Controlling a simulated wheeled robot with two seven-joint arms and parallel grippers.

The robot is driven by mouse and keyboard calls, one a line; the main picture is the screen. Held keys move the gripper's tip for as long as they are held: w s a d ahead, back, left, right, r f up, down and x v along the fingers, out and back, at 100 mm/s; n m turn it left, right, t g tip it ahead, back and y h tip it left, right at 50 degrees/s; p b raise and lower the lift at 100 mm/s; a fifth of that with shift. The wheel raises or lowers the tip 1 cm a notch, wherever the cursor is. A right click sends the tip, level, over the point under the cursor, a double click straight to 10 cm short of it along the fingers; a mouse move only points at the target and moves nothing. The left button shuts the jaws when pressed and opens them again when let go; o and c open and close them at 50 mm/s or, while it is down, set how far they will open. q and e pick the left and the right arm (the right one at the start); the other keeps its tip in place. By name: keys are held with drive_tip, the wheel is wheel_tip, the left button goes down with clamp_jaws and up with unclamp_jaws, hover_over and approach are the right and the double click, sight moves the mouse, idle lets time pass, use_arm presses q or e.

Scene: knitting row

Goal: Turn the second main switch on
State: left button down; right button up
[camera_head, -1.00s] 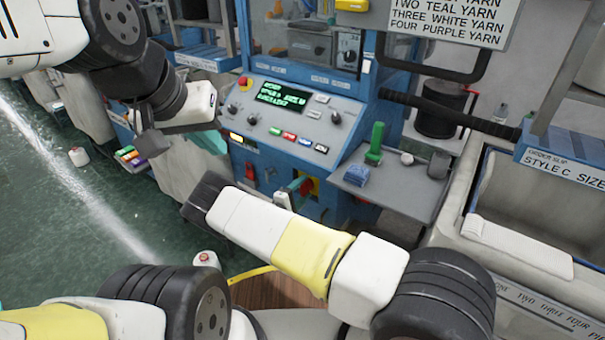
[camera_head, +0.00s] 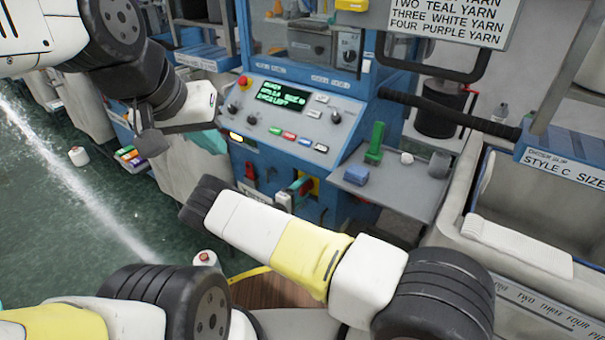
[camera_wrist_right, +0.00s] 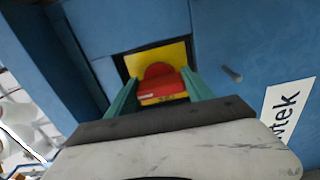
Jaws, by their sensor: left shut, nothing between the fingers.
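A red rotary switch (camera_wrist_right: 160,78) on a yellow plate (camera_wrist_right: 178,53) sits in the blue machine's front, in the right wrist view. In the head view, the yellow plate (camera_head: 313,186) shows low on the machine, with the red knob mostly hidden behind my right gripper (camera_head: 299,187). In the right wrist view, the teal fingers of my right gripper (camera_wrist_right: 160,86) sit on both sides of the red knob, seemingly touching it. Another red switch (camera_head: 250,172) is to the left on the same panel. My left gripper (camera_head: 208,140) is shut and empty, left of the control panel.
Above the switches is a sloped control panel (camera_head: 285,112) with a lit display and coloured buttons. A grey shelf (camera_head: 410,183) to the right holds a green lever (camera_head: 375,143) and a blue block (camera_head: 356,175). A grey bin (camera_head: 520,205) stands further right.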

drive_tip(key=shift+o, duration=0.6)
drive_tip(key=v, duration=0.8)
drive_tip(key=shift+w, duration=0.1)
